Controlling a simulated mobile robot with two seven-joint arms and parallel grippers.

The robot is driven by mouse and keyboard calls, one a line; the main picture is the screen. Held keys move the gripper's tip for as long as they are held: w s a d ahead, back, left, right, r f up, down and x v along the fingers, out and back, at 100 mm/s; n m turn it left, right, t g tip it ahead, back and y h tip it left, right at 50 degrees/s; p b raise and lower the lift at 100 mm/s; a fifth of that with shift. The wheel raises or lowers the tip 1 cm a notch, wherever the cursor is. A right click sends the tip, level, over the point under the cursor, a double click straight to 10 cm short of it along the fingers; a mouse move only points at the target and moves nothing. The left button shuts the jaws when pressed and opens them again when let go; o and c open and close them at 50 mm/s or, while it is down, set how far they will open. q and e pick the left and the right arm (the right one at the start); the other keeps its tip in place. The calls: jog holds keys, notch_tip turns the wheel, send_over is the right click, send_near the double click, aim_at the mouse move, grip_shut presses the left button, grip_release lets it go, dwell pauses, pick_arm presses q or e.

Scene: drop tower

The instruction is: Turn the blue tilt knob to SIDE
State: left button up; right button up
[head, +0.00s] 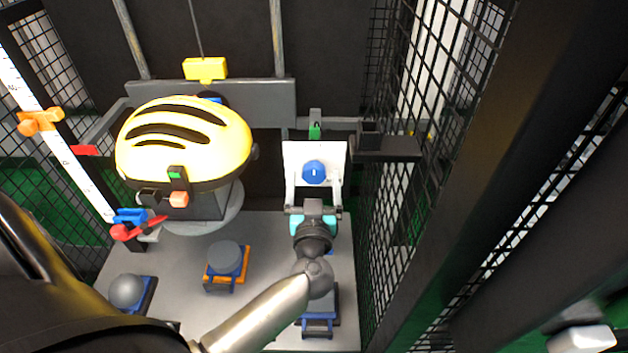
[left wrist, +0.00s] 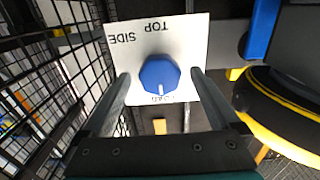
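The blue tilt knob (head: 314,172) sits on a white panel (head: 299,153) in the head view. In the left wrist view, the knob (left wrist: 160,75) faces me, and the words TOP and SIDE appear upside down on the panel (left wrist: 190,35). The knob's white mark points down in that picture, toward a partly hidden label and away from TOP and SIDE. My left gripper (head: 314,207) is just in front of the panel. Its two fingers are apart, one on each side of the knob in the wrist view, with gaps showing. Contact is not visible. My right gripper is not seen.
A yellow helmet (head: 184,140) sits on a stand left of the panel. Black mesh (head: 405,190) stands close on the right. On the grey floor are a round anvil (head: 225,257) on an orange-and-blue holder and a grey ball (head: 127,290).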

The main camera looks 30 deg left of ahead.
pick_arm(q)
jog(key=c, duration=1.3)
